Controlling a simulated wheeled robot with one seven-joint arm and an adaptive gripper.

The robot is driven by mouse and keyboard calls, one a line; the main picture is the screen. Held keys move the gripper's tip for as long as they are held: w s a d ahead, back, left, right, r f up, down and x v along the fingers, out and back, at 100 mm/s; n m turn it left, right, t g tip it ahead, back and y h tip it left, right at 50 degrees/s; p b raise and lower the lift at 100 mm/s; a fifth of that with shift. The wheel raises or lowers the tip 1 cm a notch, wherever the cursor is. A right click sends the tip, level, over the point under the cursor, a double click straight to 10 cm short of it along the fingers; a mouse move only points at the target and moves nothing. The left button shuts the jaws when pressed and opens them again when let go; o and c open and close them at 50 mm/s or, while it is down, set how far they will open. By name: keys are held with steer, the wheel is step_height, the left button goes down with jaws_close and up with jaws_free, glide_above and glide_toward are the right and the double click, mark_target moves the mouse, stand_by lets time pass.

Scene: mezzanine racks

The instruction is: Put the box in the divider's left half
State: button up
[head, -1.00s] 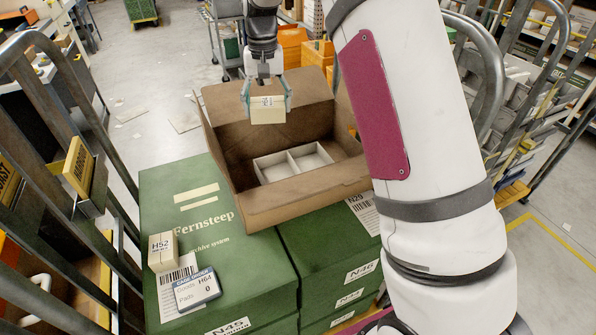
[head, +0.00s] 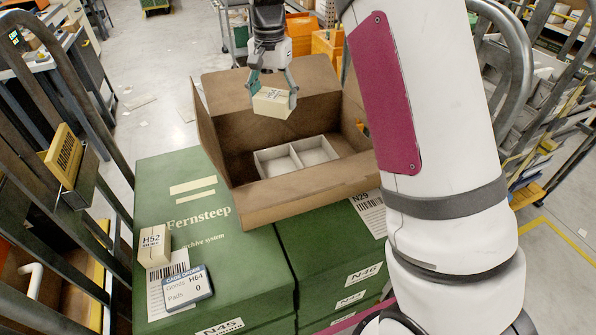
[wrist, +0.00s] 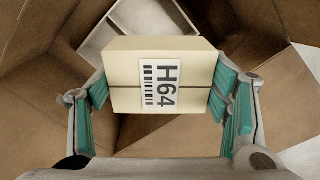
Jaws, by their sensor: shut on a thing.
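My gripper (head: 273,92) is shut on a small cream box (head: 273,103). In the wrist view the box (wrist: 130,90) sits between the two teal finger pads and bears an H64 label. I hold it above the open brown carton (head: 300,201), over its back part. The white divider (head: 295,170) lies on the carton floor, with two halves side by side; both look empty. In the wrist view part of the divider (wrist: 98,43) shows behind the box, which hides the rest.
The carton stands on green Fernsteep boxes (head: 210,255).

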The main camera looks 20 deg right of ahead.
steer(key=m, duration=0.3)
steer(key=s+f+m+b, duration=0.1)
steer(key=m, duration=0.3)
steer(key=m+b, duration=0.1)
steer(key=m, duration=0.1)
steer(key=shift+s+f, duration=0.25)
steer(key=shift+s, duration=0.15)
steer(key=shift+m, duration=0.3)
steer(key=shift+f, duration=8.5)
steer(key=shift+f, duration=0.6)
steer(key=o, duration=1.2)
